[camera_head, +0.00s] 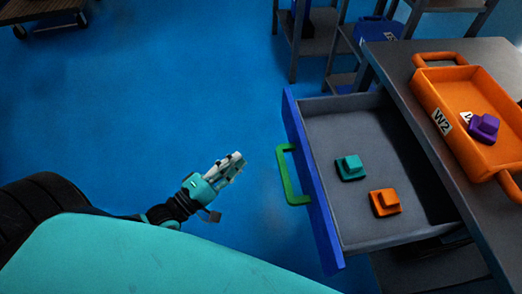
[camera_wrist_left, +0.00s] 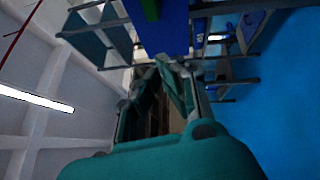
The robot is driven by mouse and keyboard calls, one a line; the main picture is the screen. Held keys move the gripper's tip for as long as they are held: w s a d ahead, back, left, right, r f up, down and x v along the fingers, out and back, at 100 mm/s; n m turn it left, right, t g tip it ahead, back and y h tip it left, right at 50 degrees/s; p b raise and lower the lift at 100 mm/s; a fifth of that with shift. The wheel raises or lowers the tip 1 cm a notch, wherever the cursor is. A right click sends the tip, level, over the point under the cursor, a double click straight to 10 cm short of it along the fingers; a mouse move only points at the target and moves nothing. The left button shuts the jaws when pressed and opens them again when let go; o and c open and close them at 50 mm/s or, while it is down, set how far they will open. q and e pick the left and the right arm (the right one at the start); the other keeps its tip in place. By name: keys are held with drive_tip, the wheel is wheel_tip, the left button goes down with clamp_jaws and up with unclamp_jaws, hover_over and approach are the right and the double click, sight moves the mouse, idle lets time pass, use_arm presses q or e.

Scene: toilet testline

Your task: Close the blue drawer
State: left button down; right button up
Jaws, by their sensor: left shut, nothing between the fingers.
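The blue drawer (camera_head: 312,185) is pulled open from the grey workbench in the head view. Its blue front carries a green handle (camera_head: 289,176) facing left. Inside the drawer lie a teal block (camera_head: 350,168) and an orange block (camera_head: 384,202). My left gripper (camera_head: 237,161) is shut and empty, to the left of the handle and apart from it. In the left wrist view the shut fingers (camera_wrist_left: 168,66) point toward the blue drawer front (camera_wrist_left: 160,25), with the green handle (camera_wrist_left: 150,9) at the top. My right gripper is not in view.
An orange tray (camera_head: 440,93) labelled W2 with a purple block (camera_head: 484,127) stands on the workbench top (camera_head: 395,58). Grey shelving (camera_head: 312,46) with a blue bin (camera_head: 378,29) stands behind. A cart (camera_head: 45,14) is at the far left. The blue floor (camera_head: 150,100) between is clear.

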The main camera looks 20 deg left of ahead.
use_arm(q)
drive_tip(key=w+d+r, duration=0.1)
drive_tip(key=w+d, duration=0.3)
drive_tip(key=d, duration=0.1)
drive_tip(key=shift+w, duration=0.4)
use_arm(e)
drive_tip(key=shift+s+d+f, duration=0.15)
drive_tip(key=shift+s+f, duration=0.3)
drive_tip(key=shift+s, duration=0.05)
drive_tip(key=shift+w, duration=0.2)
use_arm(q)
drive_tip(key=shift+w+d+r, duration=0.1)
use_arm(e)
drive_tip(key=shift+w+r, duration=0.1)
